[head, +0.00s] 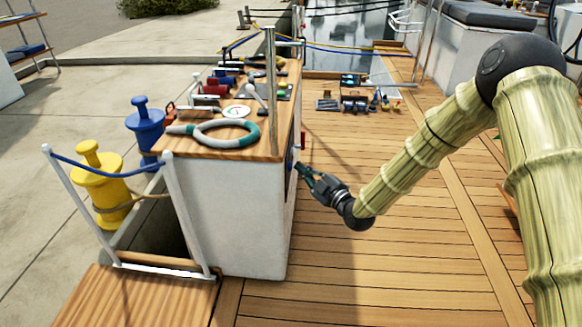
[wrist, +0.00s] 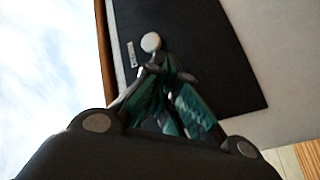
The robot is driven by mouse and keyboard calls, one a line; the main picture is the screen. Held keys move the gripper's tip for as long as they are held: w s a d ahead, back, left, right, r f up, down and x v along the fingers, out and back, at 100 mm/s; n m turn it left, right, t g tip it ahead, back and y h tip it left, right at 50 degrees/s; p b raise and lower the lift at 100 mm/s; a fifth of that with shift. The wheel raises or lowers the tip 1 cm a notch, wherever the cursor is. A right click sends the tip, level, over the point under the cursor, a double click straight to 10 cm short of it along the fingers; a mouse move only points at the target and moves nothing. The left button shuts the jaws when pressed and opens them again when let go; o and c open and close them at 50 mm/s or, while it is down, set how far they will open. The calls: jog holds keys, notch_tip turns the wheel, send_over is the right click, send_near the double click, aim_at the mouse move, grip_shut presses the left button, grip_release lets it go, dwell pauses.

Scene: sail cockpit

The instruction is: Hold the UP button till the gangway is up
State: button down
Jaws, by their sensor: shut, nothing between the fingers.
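My gripper (head: 300,168) is at the right side of the white console (head: 235,215), at the dark control panel (head: 290,177). In the wrist view the black panel (wrist: 215,60) fills the upper middle. A pale round button (wrist: 151,42) shows on it, with a small label (wrist: 131,54) I cannot read. My gripper's teal fingers (wrist: 165,72) are shut and empty, with tips just below that button; I cannot tell whether they touch the panel. They may hide another button. A wooden board (head: 140,297) by white posts at lower left looks like the gangway, lying about level.
The console top holds a ring-shaped float (head: 226,133) and several small items. Blue (head: 146,128) and yellow (head: 100,185) bollards stand left of it. A chrome post (head: 272,100) rises at the console's edge. Plank deck (head: 400,240) to the right is clear below my arm.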

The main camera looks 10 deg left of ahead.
jog(key=shift+a, duration=0.55)
dwell(0.8)
jog(key=shift+d, duration=0.15)
dwell(5.8)
jog(key=shift+d, duration=0.8)
